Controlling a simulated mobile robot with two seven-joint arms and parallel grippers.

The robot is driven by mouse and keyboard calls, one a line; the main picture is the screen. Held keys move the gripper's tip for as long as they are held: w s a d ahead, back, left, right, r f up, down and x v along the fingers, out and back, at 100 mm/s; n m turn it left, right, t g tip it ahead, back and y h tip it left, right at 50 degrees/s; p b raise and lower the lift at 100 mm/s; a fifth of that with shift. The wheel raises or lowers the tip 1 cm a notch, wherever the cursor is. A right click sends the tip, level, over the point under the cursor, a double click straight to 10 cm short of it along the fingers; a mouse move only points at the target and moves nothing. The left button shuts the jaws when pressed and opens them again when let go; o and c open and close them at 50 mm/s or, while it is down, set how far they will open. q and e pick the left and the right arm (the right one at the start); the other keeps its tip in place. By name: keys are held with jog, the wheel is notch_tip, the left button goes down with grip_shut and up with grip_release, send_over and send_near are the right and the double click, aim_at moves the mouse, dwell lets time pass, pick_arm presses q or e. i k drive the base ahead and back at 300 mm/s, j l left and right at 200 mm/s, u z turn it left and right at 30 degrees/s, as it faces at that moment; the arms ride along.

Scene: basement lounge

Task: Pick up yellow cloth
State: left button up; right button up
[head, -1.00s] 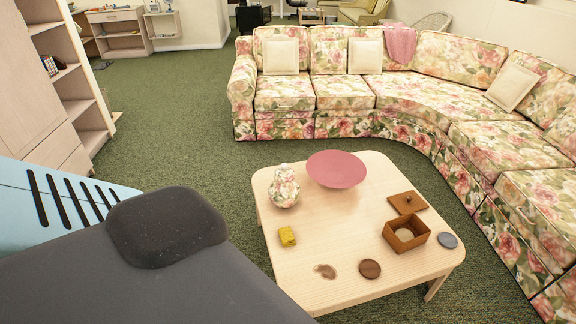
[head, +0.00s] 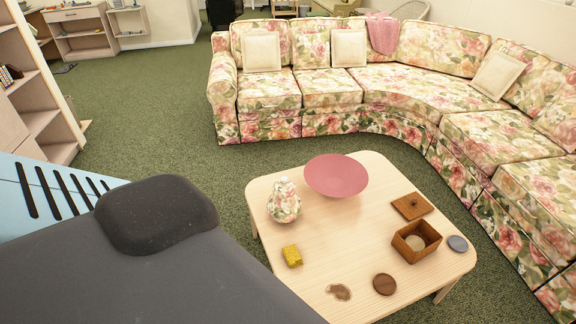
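The yellow cloth (head: 292,255) is a small folded bundle on the left front part of the light wood coffee table (head: 332,232). Neither of my grippers shows in the head view. Nothing is seen touching the cloth.
On the table stand a floral vase (head: 284,201), a pink bowl (head: 336,175), an open wooden box (head: 416,242), its lid (head: 412,206), a brown coaster (head: 384,284) and a grey coaster (head: 457,244). A floral sofa (head: 330,88) curves behind and right. Green carpet (head: 150,130) is clear at left.

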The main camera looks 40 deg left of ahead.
aim_at(293, 257)
jog(key=i+j, duration=0.1)
jog(key=j, duration=1.5)
jog(key=i+j, duration=0.15)
jog(key=j, duration=0.65)
jog(key=z, duration=0.05)
